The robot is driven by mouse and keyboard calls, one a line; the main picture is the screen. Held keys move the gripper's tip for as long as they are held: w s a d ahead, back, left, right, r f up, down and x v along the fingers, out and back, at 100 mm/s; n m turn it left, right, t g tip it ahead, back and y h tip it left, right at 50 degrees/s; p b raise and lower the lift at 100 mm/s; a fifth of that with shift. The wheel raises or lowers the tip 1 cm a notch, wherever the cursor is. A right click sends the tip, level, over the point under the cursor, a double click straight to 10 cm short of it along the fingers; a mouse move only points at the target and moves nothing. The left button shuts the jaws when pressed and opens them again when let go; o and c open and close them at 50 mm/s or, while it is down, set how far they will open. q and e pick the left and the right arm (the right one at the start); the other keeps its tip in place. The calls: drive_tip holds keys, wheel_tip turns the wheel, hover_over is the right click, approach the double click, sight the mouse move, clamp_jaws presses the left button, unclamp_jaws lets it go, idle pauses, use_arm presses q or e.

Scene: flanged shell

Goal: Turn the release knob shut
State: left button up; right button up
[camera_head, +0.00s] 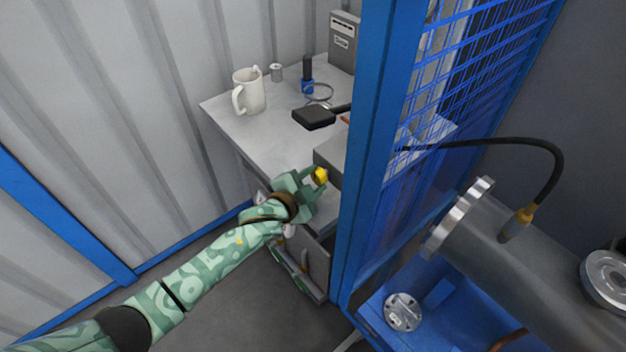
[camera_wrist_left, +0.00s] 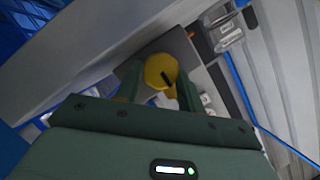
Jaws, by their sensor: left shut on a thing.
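The release knob (camera_head: 320,176) is yellow and sits on the front of a grey box (camera_head: 330,152) at the edge of the white table. My left gripper (camera_head: 312,183) reaches it from the front, its fingers shut on the knob. In the left wrist view the knob (camera_wrist_left: 160,71) shows as a yellow disc with a dark slot mark, between the two green fingers of my left gripper (camera_wrist_left: 157,80). The fingers hide parts of its sides. My right gripper is in neither view.
A blue post (camera_head: 370,150) with mesh stands just right of my left gripper. A flanged shell (camera_head: 545,250) lies further right.

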use_arm(q)
drive_tip(key=shift+f, duration=0.1)
drive_tip(key=o, duration=0.7)
drive_tip(key=shift+s, duration=0.1)
drive_tip(key=shift+s+a+r, duration=0.2)
drive_tip(key=shift+s+r, duration=0.05)
drive_tip(key=p+v, duration=0.5)
drive_tip(key=v, duration=1)
drive_tip(key=shift+s, duration=0.25)
